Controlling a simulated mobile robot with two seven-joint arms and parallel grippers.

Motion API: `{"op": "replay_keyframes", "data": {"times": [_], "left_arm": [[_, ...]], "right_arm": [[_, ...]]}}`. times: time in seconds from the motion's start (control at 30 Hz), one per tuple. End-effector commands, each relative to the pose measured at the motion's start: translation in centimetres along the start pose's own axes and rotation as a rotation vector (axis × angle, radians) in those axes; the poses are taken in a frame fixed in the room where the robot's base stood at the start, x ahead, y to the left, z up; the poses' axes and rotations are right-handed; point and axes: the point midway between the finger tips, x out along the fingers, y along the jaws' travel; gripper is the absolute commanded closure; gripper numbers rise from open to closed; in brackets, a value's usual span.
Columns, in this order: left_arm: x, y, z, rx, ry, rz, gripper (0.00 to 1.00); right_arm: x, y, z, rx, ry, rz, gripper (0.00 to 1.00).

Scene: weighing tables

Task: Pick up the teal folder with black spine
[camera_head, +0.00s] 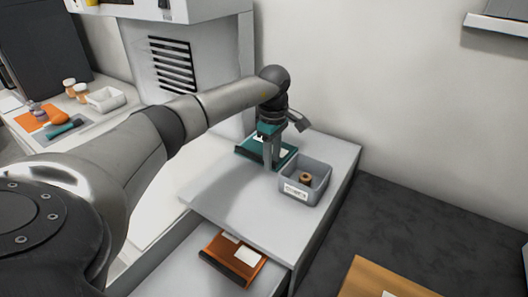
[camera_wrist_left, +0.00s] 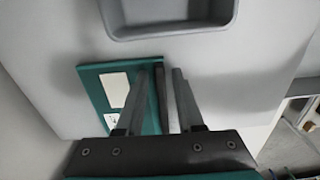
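The teal folder with black spine (camera_head: 284,155) lies flat on the light table, beside the grey bin. In the left wrist view the folder (camera_wrist_left: 95,80) shows white labels on its cover, and its black spine (camera_wrist_left: 160,100) runs along its right side. My left gripper (camera_head: 270,163) points down at the folder and hides part of it. In the left wrist view its two fingers (camera_wrist_left: 160,72) are apart, one on each side of the spine. I cannot tell whether they touch it. My right gripper is not in view.
A grey bin (camera_head: 294,192) holding a brown roll stands close to the folder. An orange-brown folder (camera_head: 226,256) lies on a lower surface in front. Jars, a white tray (camera_head: 106,98) and small items are on the left table. The table's near part is clear.

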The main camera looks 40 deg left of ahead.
Motion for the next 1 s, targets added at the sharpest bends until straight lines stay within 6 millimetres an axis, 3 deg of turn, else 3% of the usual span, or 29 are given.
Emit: {"op": "replay_keyframes", "data": {"times": [0.03, 0.3, 1.0], "left_arm": [[-0.02, 0.0, -0.01, 0.0, 0.0, 0.0, 0.7], [-0.03, 0.0, -0.02, -0.001, 0.0, 0.0, 1.0], [-0.25, 0.05, -0.04, -0.001, 0.0, 0.002, 1.0]], "right_arm": [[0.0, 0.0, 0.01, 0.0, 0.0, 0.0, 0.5], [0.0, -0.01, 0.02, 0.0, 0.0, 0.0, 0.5], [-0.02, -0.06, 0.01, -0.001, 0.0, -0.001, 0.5]]}}
